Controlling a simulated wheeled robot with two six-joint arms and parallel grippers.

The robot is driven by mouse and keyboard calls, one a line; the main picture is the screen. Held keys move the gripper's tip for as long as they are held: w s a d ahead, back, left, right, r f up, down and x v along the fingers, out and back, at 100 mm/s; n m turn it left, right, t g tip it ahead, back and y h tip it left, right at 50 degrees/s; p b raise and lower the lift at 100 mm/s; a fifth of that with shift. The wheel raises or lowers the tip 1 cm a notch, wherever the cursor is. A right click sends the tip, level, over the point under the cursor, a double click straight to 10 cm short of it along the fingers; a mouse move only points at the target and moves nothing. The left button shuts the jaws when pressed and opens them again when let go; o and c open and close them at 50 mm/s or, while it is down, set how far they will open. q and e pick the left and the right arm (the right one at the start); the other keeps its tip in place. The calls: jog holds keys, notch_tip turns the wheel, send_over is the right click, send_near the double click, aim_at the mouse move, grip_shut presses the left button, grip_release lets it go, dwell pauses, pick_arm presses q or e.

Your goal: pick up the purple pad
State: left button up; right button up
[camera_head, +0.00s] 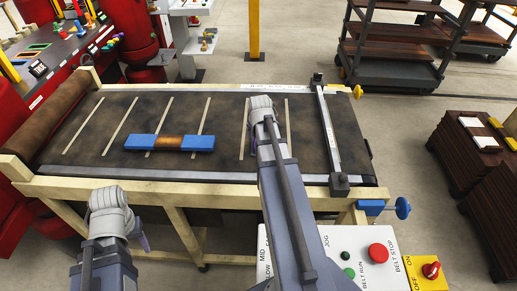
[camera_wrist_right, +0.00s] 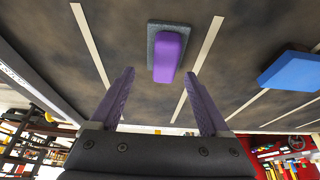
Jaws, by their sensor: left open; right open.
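The purple pad (camera_wrist_right: 169,58) is a purple block on a dark grey base, lying on the brown belt (camera_head: 225,112). In the right wrist view it lies ahead of my right gripper (camera_wrist_right: 160,73), whose two purple fingers are open, apart and empty. The pad is roughly centred between the fingertips and beyond them. In the head view the pad is hidden behind my right arm, which reaches over the belt. My left gripper (camera_head: 143,241) is open at the lower left, in front of the belt frame; its fingers are mostly hidden by its own wrist.
A blue-ended block with a brown middle (camera_head: 170,142) lies on the belt to the left; a blue end shows in the right wrist view (camera_wrist_right: 292,72). A metal crossbar (camera_head: 328,130) spans the belt's right end. A control panel (camera_head: 350,262) stands in front.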

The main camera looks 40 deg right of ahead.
jog(key=shift+a+b+x, duration=0.2)
jog(key=shift+b+x, duration=1.05)
jog(key=shift+x, duration=0.05)
jog(key=shift+a+b+x, duration=0.15)
jog(key=shift+b+x, duration=1.1)
jog(key=shift+x, duration=0.05)
jog(key=shift+w, duration=0.15)
jog(key=shift+c, duration=0.5)
grip_shut()
